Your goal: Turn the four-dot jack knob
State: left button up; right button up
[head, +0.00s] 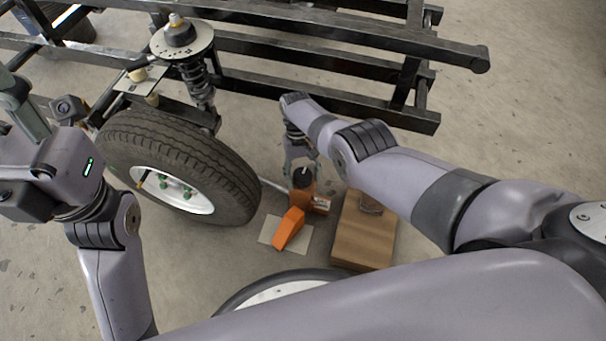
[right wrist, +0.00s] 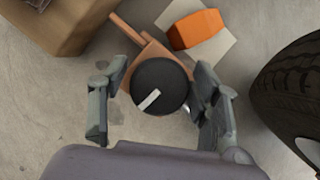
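The jack (head: 304,196) is a small orange body on the floor beside the wheel, with a round black knob (head: 302,179) on top. In the right wrist view the knob (right wrist: 160,86) shows a pale bar mark on its face; I cannot make out any dots. My right gripper (head: 301,160) points down over the knob. Its fingers stand on both sides of the knob; the left one is clearly apart from it, the right one is close to its edge. My left gripper (head: 18,100) is at the left edge, away from the jack; its fingers are partly cut off.
An orange wedge (head: 288,230) lies on a pale sheet (head: 267,231) in front of the jack. A wooden block (head: 365,238) stands to the right. The wheel (head: 185,165), the spring strut (head: 198,82) and the black frame (head: 330,62) bound the left and back.

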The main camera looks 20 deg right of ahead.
jog(key=shift+o, duration=0.6)
jog(key=shift+w, duration=0.1)
jog(key=shift+r, duration=0.1)
jog(key=v, duration=1.2)
